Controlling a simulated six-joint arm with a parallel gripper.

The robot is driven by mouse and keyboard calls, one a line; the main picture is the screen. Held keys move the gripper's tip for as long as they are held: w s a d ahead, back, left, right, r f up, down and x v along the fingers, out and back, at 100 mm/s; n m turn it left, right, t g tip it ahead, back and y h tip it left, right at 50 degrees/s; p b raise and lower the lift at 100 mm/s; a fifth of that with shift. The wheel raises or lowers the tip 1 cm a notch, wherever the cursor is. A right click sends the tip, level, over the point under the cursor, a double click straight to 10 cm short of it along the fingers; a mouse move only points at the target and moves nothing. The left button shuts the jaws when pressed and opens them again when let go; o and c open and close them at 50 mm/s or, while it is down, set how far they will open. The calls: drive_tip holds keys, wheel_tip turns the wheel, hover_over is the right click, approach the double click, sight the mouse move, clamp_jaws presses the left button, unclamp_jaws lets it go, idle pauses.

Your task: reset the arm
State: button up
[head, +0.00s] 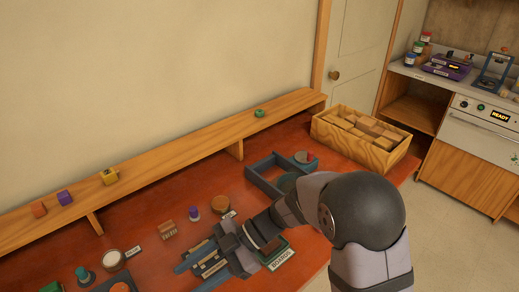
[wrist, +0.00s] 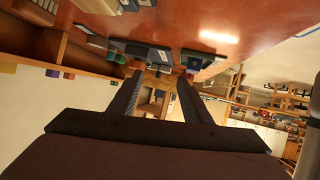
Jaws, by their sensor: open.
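My gripper (head: 186,276) is low over the front middle of the red-brown table (head: 165,205) in the head view, pointing left. Its two fingers are apart. In the wrist view the fingers of my gripper (wrist: 159,76) are spread, with nothing held between them; the picture appears upside down, with the tabletop along the top. A sign (head: 282,259) and a green-and-dark block lie close beside the wrist in the head view. My wrist and forearm hide part of the table there.
A blue-grey open tray (head: 262,181) and a wooden crate of blocks (head: 350,145) stand to the right. A purple-topped item (head: 193,213), a round brown piece (head: 220,202) and a white-topped jar (head: 113,259) stand nearby. A wooden ledge (head: 180,149) holding small blocks runs along the wall.

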drive_tip(key=w+m+t, duration=0.1)
drive_tip(key=w+t, duration=0.1)
drive_tip(key=w, duration=0.1)
drive_tip(key=w+r+m+t, duration=0.1)
drive_tip(key=w+t, duration=0.1)
drive_tip(key=w, duration=0.1)
drive_tip(key=w+m+t, duration=0.1)
drive_tip(key=w+t, duration=0.1)
drive_tip(key=w, duration=0.1)
drive_tip(key=shift+w+d+r+m+y+p, duration=0.1)
drive_tip(key=shift+w+r+m+y+p, duration=0.2)
drive_tip(key=shift+r+y+p, duration=0.1)
drive_tip(key=w+d+r+m+t+h+p, duration=0.1)
drive_tip(key=w+d+m+t+h+p, duration=0.1)
drive_tip(key=w+d+m+t+h, duration=0.7)
drive_tip(key=d+f+m+h, duration=0.15)
drive_tip(key=d+m, duration=0.35)
drive_tip(key=d, duration=1.3)
drive_tip(key=s+d+f+m+g+h+p, duration=0.1)
drive_tip(key=s+d+m+g, duration=0.1)
drive_tip(key=s, duration=0.8)
drive_tip(key=s+d+f+m+g+p, duration=0.1)
drive_tip(key=s+m+g, duration=0.4)
drive_tip(key=s, duration=0.5)
drive_tip(key=shift+s+d+f+m+g+h, duration=0.2)
drive_tip(key=shift+s+d+m+g+h, duration=0.15)
drive_tip(key=shift+d+g, duration=0.45)
